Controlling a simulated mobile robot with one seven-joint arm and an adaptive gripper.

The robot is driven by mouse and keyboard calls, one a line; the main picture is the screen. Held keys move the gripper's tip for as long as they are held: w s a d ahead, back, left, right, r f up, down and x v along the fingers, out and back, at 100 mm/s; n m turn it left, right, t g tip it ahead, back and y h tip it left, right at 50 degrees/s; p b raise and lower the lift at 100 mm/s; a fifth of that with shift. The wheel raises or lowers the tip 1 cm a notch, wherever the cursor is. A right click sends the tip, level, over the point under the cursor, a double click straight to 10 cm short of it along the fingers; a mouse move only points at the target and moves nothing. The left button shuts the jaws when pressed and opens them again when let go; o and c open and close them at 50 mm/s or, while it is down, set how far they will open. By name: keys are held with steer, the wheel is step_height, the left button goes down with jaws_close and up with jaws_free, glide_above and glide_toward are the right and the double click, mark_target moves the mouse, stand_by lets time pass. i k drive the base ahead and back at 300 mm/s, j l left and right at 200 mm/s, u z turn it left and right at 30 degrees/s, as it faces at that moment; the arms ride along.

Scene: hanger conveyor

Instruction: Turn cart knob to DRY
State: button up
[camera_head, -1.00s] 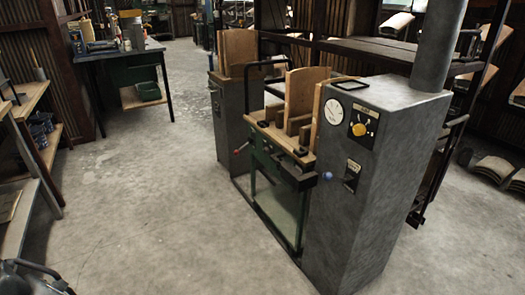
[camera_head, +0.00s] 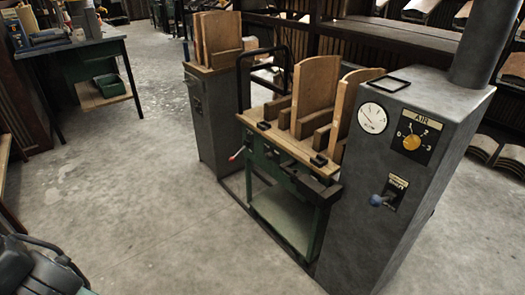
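No knob with a readable DRY mark shows in the head view. A round yellow knob (camera_head: 411,143) sits on a black dial plate marked AIR, with numbers around it, on the front of the grey cabinet (camera_head: 350,225) at right. Below it a blue-tipped lever (camera_head: 377,200) sticks out from a small black plate whose lettering is too small to read. I cannot make out a cart for certain. No gripper fingers are in view; a dark rounded part with a curved black rod fills the lower left corner, and I cannot tell what it is.
A white gauge (camera_head: 372,118) is left of the yellow knob. A green-framed wooden bench (camera_head: 280,143) with upright boards joins this cabinet to a second grey cabinet (camera_head: 215,130). A workbench (camera_head: 75,47) stands at back left.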

mark_target(269, 156)
steer(key=i+j+z, duration=0.1)
steer(key=j, duration=0.25)
steer(key=i+j, duration=0.3)
steer(key=i+j+z, duration=0.15)
steer(key=j, duration=0.2)
steer(key=i+j+z, duration=0.1)
steer(key=j, duration=0.3)
steer(key=i+j, duration=0.25)
steer(key=i+j+z, duration=0.15)
steer(key=j, duration=0.35)
steer(key=i+j+z, duration=0.1)
steer(key=j, duration=0.3)
steer(key=i, duration=0.05)
